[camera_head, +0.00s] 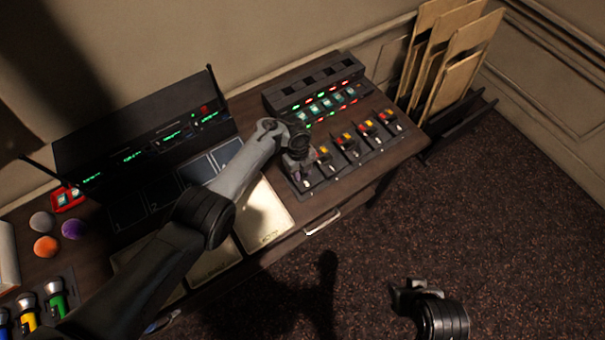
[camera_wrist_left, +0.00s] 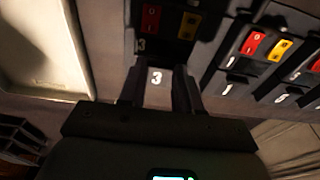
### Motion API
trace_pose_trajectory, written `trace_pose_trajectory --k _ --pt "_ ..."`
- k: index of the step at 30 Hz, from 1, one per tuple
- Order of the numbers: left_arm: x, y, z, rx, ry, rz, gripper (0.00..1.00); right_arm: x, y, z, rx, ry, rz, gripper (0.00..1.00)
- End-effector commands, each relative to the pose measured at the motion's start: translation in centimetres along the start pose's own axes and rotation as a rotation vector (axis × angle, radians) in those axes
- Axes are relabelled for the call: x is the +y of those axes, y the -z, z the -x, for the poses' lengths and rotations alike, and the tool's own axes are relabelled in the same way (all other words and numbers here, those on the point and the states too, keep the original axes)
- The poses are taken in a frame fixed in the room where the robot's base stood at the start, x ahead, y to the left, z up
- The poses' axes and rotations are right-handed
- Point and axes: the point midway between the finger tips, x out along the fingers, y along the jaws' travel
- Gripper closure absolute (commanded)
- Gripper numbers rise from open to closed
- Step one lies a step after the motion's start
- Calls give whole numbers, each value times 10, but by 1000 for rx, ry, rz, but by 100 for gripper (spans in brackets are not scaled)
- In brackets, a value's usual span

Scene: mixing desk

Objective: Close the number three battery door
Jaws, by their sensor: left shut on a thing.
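The number three battery door (camera_wrist_left: 157,98) is a pale flap marked with a white 3, at the lower end of a black unit (camera_wrist_left: 165,30) with red and yellow buttons. In the left wrist view the two dark fingers of my left gripper (camera_wrist_left: 158,84) are on either side of the flap, shut on it. I cannot tell the flap's angle. In the head view my left gripper (camera_head: 297,164) is at the left end of the row of units and hides much of that unit. My right gripper (camera_head: 406,292) is over the floor at bottom right; its jaw state is unclear.
More units (camera_head: 368,127) with red and yellow buttons stand close to the right. A charger rack (camera_head: 314,82) with lit lamps is behind them. A black receiver (camera_head: 145,137) and pale panels (camera_head: 262,215) lie left.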

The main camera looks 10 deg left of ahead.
Motion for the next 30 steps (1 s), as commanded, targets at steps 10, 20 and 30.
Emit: trace_pose_trajectory --k 10,20,30 --pt "1 0 -1 6 -2 1 97 1 0 -1 0 -2 3 57" --pt "1 -1 -1 5 -2 1 40 0 0 -1 0 -1 1 57" --pt "0 0 8 5 0 1 40 -1 2 4 1 3 -4 57"
